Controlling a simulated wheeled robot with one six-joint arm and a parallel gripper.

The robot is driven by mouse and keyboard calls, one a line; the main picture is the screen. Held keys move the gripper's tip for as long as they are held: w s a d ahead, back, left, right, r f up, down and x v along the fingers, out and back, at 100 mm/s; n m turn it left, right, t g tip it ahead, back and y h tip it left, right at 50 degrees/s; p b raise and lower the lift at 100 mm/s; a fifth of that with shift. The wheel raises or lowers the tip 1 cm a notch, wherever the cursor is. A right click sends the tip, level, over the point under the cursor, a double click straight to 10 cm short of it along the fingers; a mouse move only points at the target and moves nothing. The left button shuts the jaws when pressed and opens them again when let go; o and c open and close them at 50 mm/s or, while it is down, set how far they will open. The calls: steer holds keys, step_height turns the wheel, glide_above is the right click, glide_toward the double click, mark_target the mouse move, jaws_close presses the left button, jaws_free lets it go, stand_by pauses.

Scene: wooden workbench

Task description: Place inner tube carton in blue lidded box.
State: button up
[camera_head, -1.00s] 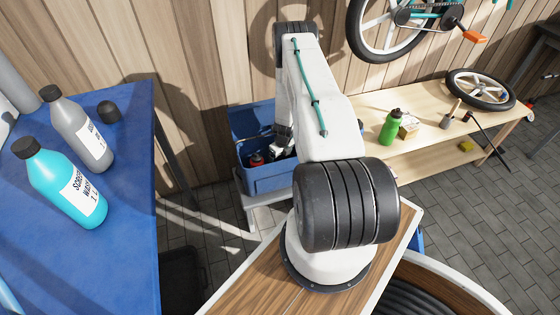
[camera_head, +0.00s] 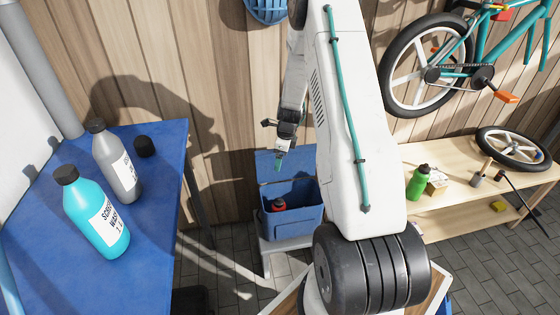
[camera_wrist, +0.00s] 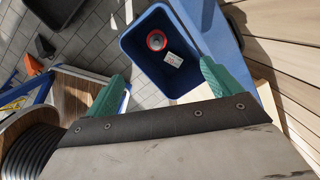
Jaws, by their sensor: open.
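The blue lidded box (camera_head: 293,232) stands low by the wall with its lid (camera_head: 286,163) tilted up and open. My gripper (camera_head: 279,164) is above the box, open and empty. In the wrist view its green fingers (camera_wrist: 164,72) are spread wide over the blue box (camera_wrist: 205,30). Inside, a small item with a white printed face (camera_wrist: 173,59) lies on the floor of the box, apart from the fingers; it looks like the inner tube carton. Beside it is a red and black round-topped thing (camera_wrist: 156,40), whose red top also shows in the head view (camera_head: 278,204).
A wooden workbench (camera_head: 460,205) at right holds a green bottle (camera_head: 418,183), a small pale box (camera_head: 437,186) and a wheel (camera_head: 513,148). A blue-topped table (camera_head: 155,225) at left holds a cyan bottle (camera_head: 92,215) and a grey bottle (camera_head: 118,165).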

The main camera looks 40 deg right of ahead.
steer(key=s+a+r+n, duration=0.4)
steer(key=a+r+n, duration=0.3)
steer(key=a+r, duration=0.45)
steer(key=s+a+r+n, duration=0.3)
steer(key=a+r+n, duration=0.45)
steer(key=r, duration=0.75)
steer(key=s+a+r+n, duration=0.3)
steer(key=s+a+n, duration=0.1)
steer(key=s, duration=0.4)
steer(key=s+a+r+n, duration=0.3)
steer(key=s+n, duration=0.3)
steer(key=s, duration=0.2)
steer(key=s+a+r+n, duration=0.3)
steer(key=s+a+n, duration=0.2)
steer(key=s, duration=0.3)
steer(key=shift+s+g, duration=0.3)
